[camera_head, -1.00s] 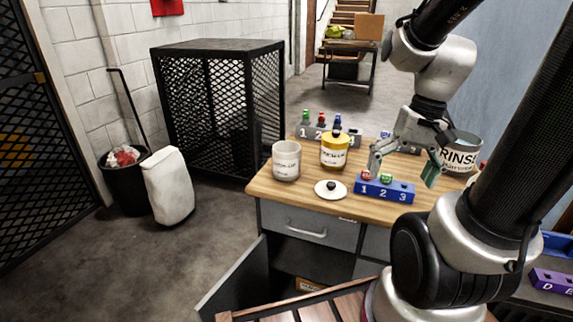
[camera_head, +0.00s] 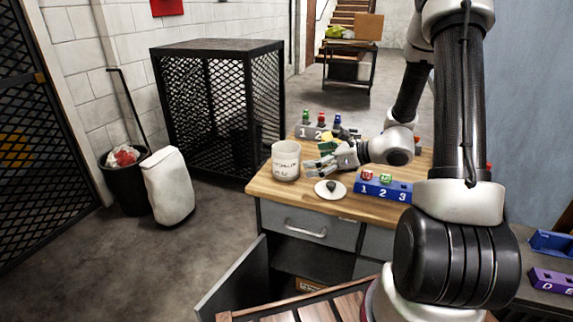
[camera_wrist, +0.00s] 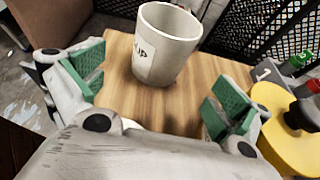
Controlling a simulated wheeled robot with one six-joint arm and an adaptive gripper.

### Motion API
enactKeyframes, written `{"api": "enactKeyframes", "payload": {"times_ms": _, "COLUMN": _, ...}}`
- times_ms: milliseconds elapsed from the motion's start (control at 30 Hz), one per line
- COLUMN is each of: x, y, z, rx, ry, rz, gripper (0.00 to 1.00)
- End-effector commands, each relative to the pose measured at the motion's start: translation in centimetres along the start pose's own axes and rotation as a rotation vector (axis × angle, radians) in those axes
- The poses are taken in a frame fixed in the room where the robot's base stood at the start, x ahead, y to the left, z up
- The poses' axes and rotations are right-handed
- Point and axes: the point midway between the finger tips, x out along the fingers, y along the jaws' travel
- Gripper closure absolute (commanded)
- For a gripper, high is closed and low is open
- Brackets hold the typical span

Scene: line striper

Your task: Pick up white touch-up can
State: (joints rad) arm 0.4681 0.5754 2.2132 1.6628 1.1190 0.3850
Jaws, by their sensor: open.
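The white touch-up can (camera_head: 286,161) stands upright and open-topped near the left edge of the wooden worktop. It also shows in the wrist view (camera_wrist: 166,45), ahead of my gripper, with part of its label in sight. My gripper (camera_head: 314,166) is open and empty, low over the worktop just right of the can. In the wrist view my gripper (camera_wrist: 155,95) has its green-padded fingers spread wide, with bare wood between them and the can beyond, apart from both fingers.
A white lid (camera_head: 330,189) with a black knob lies in front. A blue numbered rack (camera_head: 383,188) is at right, a grey rack (camera_head: 312,132) behind.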

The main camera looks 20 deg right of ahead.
Motion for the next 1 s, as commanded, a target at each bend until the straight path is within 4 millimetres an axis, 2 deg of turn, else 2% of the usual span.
{"api": "enactKeyframes", "payload": {"times_ms": 100, "x": 2.5, "y": 0.2, "z": 0.0, "rx": -0.003, "ry": 0.001, "rz": 0.006, "gripper": 0.00}}
{"api": "enactKeyframes", "payload": {"times_ms": 200, "x": 4.0, "y": 0.1, "z": 0.0, "rx": -0.003, "ry": 0.002, "rz": 0.005, "gripper": 0.00}}
{"api": "enactKeyframes", "payload": {"times_ms": 467, "x": 5.9, "y": 0.1, "z": 0.1, "rx": -0.004, "ry": 0.001, "rz": 0.004, "gripper": 0.00}}
{"api": "enactKeyframes", "payload": {"times_ms": 733, "x": 9.9, "y": 0.0, "z": 0.3, "rx": -0.005, "ry": 0.002, "rz": 0.005, "gripper": 0.00}}
{"api": "enactKeyframes", "payload": {"times_ms": 1000, "x": 10.4, "y": -0.1, "z": 0.4, "rx": -0.005, "ry": 0.002, "rz": 0.003, "gripper": 0.02}}
